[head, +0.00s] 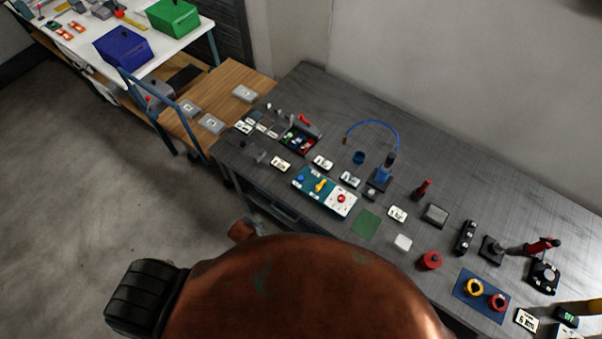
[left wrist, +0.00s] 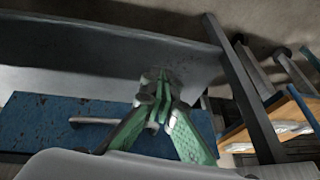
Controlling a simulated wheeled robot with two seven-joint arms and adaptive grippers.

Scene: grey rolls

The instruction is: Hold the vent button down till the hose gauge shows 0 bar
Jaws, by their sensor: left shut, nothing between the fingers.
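A blue hose (head: 375,122) arches over the dark bench in the head view, running to a blue fitting with a dark top (head: 384,172). I cannot make out a gauge reading there. My left gripper (left wrist: 160,110), with green fingers, is shut and empty in the left wrist view, before a grey metal surface and away from the panel. I cannot make it out clearly in the head view. My right gripper is out of view.
The dark bench (head: 440,170) holds several small items: label cards, a green mat (head: 365,223), a red round part (head: 430,260) and a blue mat with rings (head: 461,293). A wooden table (head: 222,95) stands at left. My copper-coloured arm covers the lower middle.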

